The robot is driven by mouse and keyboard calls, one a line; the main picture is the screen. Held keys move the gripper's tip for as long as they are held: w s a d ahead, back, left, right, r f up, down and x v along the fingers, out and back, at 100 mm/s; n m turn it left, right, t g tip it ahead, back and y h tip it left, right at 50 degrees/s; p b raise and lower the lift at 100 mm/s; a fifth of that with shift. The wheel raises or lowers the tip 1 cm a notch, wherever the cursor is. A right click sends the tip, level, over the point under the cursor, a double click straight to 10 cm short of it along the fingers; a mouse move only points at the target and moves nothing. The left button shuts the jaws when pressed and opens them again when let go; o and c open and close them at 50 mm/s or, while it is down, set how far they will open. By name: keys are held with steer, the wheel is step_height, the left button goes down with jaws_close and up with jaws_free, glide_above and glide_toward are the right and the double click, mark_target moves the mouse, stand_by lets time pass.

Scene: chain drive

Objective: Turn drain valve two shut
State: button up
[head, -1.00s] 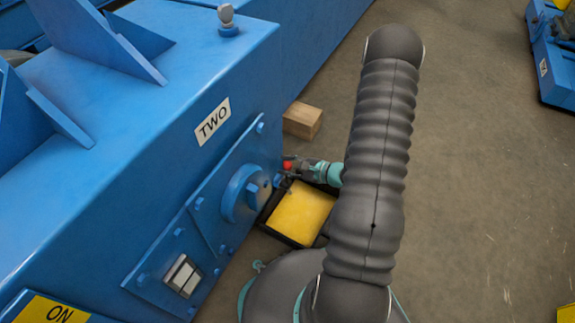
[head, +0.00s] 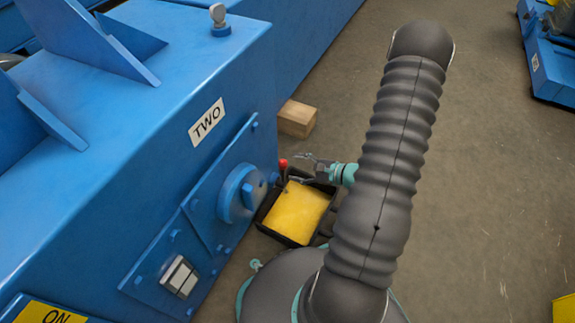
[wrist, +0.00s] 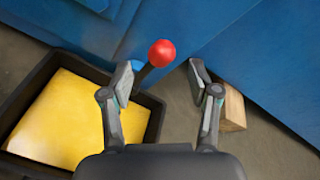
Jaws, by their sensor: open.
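The drain valve's lever has a red ball knob (head: 283,163) and a dark stem. It is low beside the blue machine marked TWO (head: 207,121). In the wrist view the red knob (wrist: 161,53) shows between my two fingertips, nearer the left one, and the stem runs down behind the left finger. My gripper (head: 303,168) is open and empty, just right of the lever in the head view. In the wrist view my gripper (wrist: 161,84) has clear space between its fingers. Whether the left finger touches the stem, I cannot tell. The valve body is mostly hidden.
A black tray with a yellow inside (head: 298,212) lies on the floor below the lever. A wooden block (head: 297,119) sits by the machine's foot. A round blue cover (head: 238,194) and a white switch (head: 180,277) stick out from the panel. Open floor lies right.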

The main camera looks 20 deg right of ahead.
steer(key=v, duration=0.6)
stand_by(0.6)
steer(key=s+a+g+y, duration=0.2)
steer(key=s+a+g, duration=0.2)
steer(key=s, duration=0.1)
steer(key=s+a+r+n+g+h+p, duration=0.2)
steer(key=s+r+n+g, duration=0.35)
steer(key=r+n, duration=0.2)
steer(key=s+a+r+n+t+h+p, duration=0.1)
steer(key=a+r+n+h+p, duration=0.2)
steer(key=r, duration=0.8)
steer(key=s+a+r+n+t+h+p, duration=0.1)
steer(key=a+r+n+t+h+p, duration=0.1)
steer(key=r+n, duration=0.4)
steer(key=s+a+r+n+t+h+p, duration=0.1)
steer(key=a+r+n+h+p, duration=0.2)
steer(key=r, duration=1.4)
steer(key=shift+a+n+h+p, duration=0.35)
steer(key=shift+a+n+h, duration=0.15)
steer(key=shift+n+h, duration=0.15)
